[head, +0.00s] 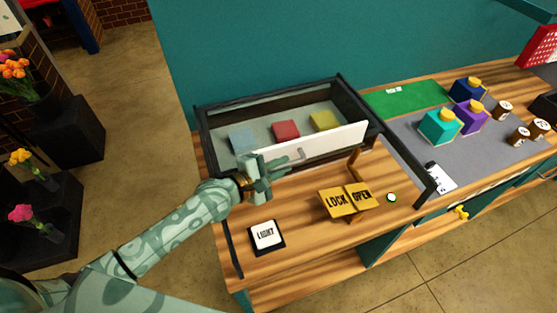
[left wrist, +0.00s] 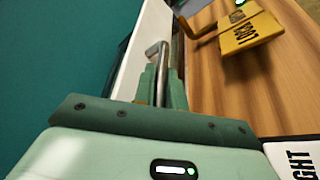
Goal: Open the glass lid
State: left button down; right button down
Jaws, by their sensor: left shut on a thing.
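A black-framed display case (head: 204,135) stands on the wooden counter with a blue, a red and a yellow block inside. Its white front strip (head: 335,144) carries a metal handle (head: 298,156). I cannot make out the glass pane itself or clearly tell how far the lid stands open. My left gripper (head: 268,170) is at the front of the case, shut on the handle. In the left wrist view the handle (left wrist: 161,55) runs down between the fingers (left wrist: 161,85), with its bent end showing beyond them. My right gripper is not in view.
A yellow LOCK/OPEN sign (head: 348,200) with a brown lever (head: 354,164) stands right of my gripper, beside a small green light (head: 391,197). A LIGHT switch (head: 266,236) lies in front. Colored canisters (head: 440,126) stand on the grey mat (head: 405,131). Flowers are at far left.

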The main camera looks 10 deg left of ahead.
pick_arm(q)
jog(key=s+d+p, duration=0.4)
jog(key=s+d, duration=0.2)
jog(key=s, duration=0.3)
jog(key=s+d+p, duration=0.4)
jog(key=s+d, duration=0.2)
jog(key=s, duration=0.2)
jog(key=shift+s, duration=0.35)
jog(key=shift+a, duration=0.1)
jog(key=c, duration=1.5)
grip_release()
jog(key=shift+o, duration=0.2)
jog(key=b+v, duration=0.1)
jog(key=v, duration=1.5)
jog(key=shift+s+a+r, duration=0.1)
jog(key=shift+a, duration=0.05)
